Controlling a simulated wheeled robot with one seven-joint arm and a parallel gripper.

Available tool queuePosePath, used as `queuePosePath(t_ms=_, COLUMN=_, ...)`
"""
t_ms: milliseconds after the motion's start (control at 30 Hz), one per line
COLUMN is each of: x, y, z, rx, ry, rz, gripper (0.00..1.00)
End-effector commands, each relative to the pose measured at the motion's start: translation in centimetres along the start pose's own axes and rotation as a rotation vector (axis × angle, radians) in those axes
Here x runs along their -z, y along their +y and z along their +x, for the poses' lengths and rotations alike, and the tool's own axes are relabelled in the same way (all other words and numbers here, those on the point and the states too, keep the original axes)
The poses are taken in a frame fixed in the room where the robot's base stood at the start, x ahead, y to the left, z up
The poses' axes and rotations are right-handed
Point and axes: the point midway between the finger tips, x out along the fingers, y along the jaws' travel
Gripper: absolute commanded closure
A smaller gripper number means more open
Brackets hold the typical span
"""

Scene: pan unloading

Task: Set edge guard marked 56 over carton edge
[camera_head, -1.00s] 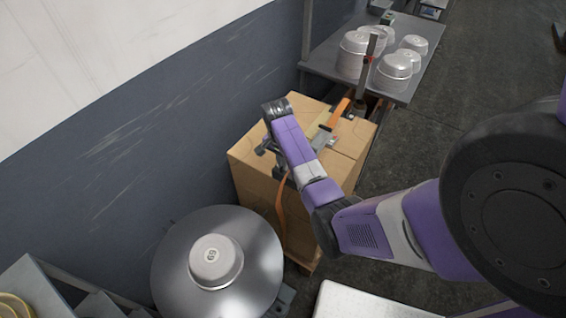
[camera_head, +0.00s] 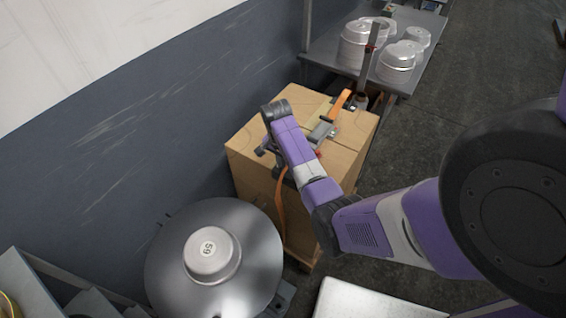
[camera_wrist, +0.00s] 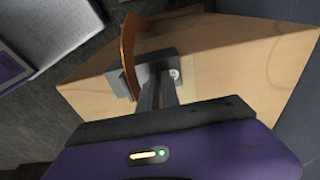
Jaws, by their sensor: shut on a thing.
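The edge guard (camera_wrist: 155,64) is a small grey angled piece in the wrist view, with a small pale round mark on it; I cannot read a number there. It is at the top edge of the cardboard carton (camera_wrist: 215,58), by the orange strap (camera_wrist: 128,48). My gripper (camera_wrist: 158,88) is shut on the guard. I cannot tell whether the guard is fully seated on the edge. In the head view, the carton (camera_head: 245,142) stands by the wall, and my purple arm hides most of the gripper and the guard.
The strap (camera_head: 280,205) hangs down the carton's front and runs to a grey buckle (camera_head: 320,131) on top. A metal shelf (camera_head: 398,85) with several pans is behind. A round steel plate (camera_head: 165,265) bearing a pan (camera_head: 212,256) is at front left.

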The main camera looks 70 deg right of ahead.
Motion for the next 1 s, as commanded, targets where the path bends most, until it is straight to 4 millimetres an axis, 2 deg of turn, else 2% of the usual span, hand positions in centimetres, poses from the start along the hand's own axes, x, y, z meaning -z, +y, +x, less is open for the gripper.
queuePosePath(t_ms=367, x=0.0, y=0.0, z=0.3, rx=0.001, ry=0.001, rz=0.000, gripper=1.00)
queuePosePath(t_ms=400, x=0.0, y=0.0, z=0.3, rx=0.001, ry=0.001, rz=0.000, gripper=0.88)
queuePosePath(t_ms=500, x=0.0, y=0.0, z=0.3, rx=0.001, ry=0.001, rz=0.000, gripper=0.68)
queuePosePath(t_ms=833, x=0.0, y=0.0, z=0.1, rx=0.001, ry=0.001, rz=0.000, gripper=0.68)
queuePosePath(t_ms=1000, x=0.0, y=-0.1, z=-1.6, rx=0.004, ry=0.002, rz=0.000, gripper=0.68)
